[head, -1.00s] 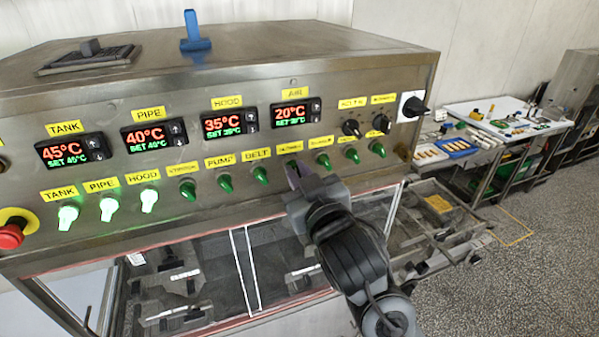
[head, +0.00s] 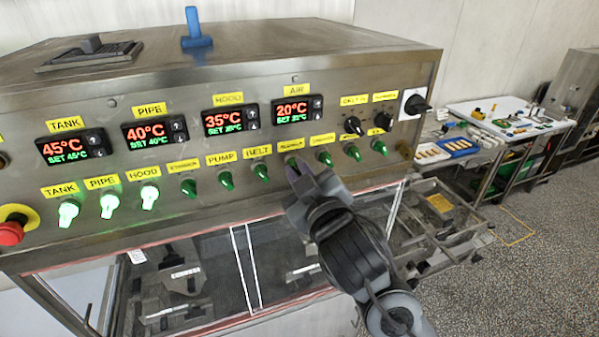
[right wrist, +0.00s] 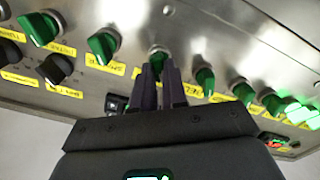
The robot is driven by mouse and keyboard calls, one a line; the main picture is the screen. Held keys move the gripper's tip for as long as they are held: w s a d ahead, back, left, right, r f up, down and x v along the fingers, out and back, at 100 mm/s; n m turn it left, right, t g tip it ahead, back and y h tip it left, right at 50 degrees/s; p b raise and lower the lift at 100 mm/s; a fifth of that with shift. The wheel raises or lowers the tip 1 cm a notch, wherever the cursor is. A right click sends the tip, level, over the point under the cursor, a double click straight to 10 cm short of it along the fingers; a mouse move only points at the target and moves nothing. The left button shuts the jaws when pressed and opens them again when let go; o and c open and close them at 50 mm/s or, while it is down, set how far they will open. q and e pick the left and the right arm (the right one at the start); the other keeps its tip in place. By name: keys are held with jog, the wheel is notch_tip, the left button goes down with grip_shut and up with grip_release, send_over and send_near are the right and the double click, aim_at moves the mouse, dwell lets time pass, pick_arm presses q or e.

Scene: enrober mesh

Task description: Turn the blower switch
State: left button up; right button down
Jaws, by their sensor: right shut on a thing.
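A green switch knob (head: 291,160) sits on the steel panel, right of the BELT knob, under a yellow label too blurred to read surely; I take it for the blower switch. It is unlit. My right gripper (head: 298,172) is at this knob, its fingers hiding the knob's lower part. In the right wrist view, the dark fingers (right wrist: 157,84) are shut on the green knob (right wrist: 157,56), one on each side. The knob's exact angle is hard to see. My left gripper is not in view.
Close by are the green BELT knob (head: 264,172) on the left and another green knob (head: 325,158) on the right. The TANK, PIPE and HOOD knobs (head: 149,196) are lit. A red emergency button (head: 12,232) is far left. Temperature displays (head: 292,111) sit above.

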jog(key=c, duration=1.2)
grip_release()
jog(key=shift+o, duration=0.2)
jog(key=b+v, duration=0.2)
jog(key=v, duration=0.8)
jog(key=shift+s, duration=0.4)
jog(key=shift+d, duration=0.1)
